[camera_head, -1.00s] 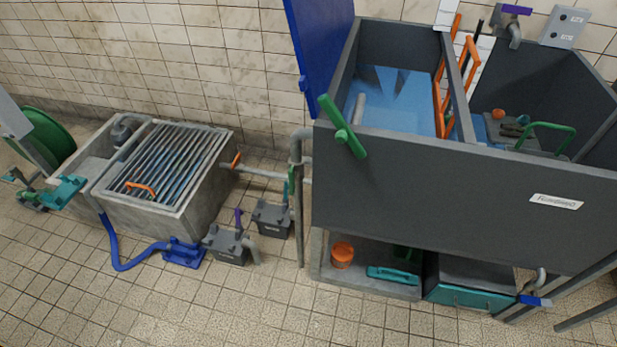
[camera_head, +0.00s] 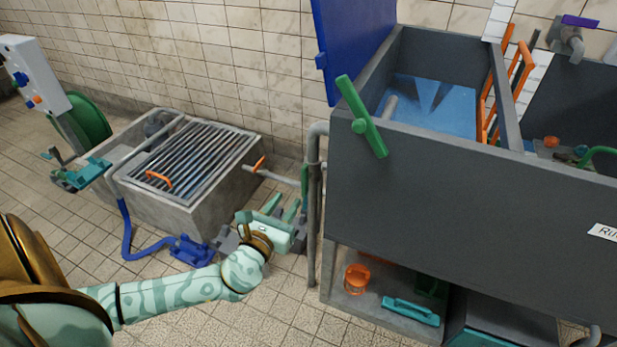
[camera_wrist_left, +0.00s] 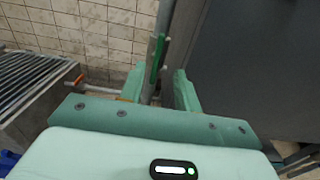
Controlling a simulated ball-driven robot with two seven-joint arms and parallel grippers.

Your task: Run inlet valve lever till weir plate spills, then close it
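A slim green lever (camera_head: 304,190) stands upright along the grey pipe left of the dark tank; I take it as the inlet valve lever. It also shows in the left wrist view (camera_wrist_left: 156,58). My left gripper (camera_head: 283,206) is open and empty, its fingers pointing toward this pipe. In the wrist view (camera_wrist_left: 158,84) the lever and pipe appear in the gap between the fingers; I cannot tell whether they touch. The notched weir plate (camera_head: 428,92) is inside the tank, with blue water around it; whether water spills is unclear. My right gripper is not in view.
The dark grey tank (camera_head: 450,185) fills the right, with a larger green handle (camera_head: 362,118) on its front. A grated concrete basin (camera_head: 215,190) stands left, with a blue hose (camera_head: 128,235) beside it. An orange lever (camera_head: 255,165) is on the connecting pipe. Floor at front is clear.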

